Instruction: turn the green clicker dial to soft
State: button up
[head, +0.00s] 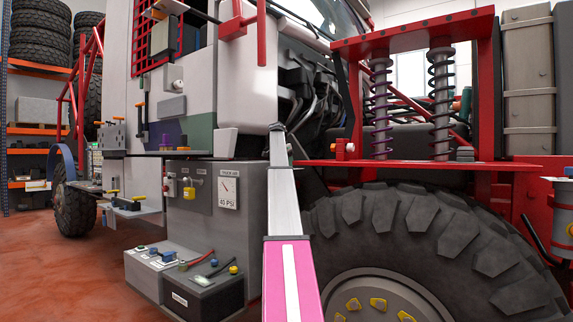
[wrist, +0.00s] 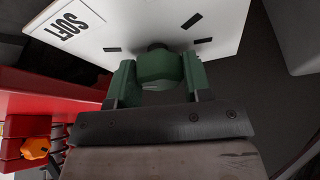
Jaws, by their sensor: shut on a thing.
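The green dial (wrist: 160,68) shows in the wrist view, on a white panel (wrist: 225,12) with short black tick marks. The word SOFT (wrist: 72,24) is printed on a white label at the panel's upper left, turned nearly upside down. My gripper (wrist: 158,74) is shut on the dial, with one green finger on each side of it. The dial's pointer and exact setting cannot be made out. In the head view my arm reaches up beside the truck's front tyre; the dial cannot be made out there.
The large tyre (head: 410,235) and red shelf (head: 420,164) with two coil-spring shocks (head: 441,100) stand right of my arm. A grey cabinet with a gauge (head: 228,190) is at left. In the wrist view, an orange knob (wrist: 36,148) sits by red framework at left.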

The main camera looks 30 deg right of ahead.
jog(key=shift+m, duration=0.3)
jog(key=o, duration=0.9)
jog(key=v, duration=1.1)
jog(key=shift+w+d, duration=0.15)
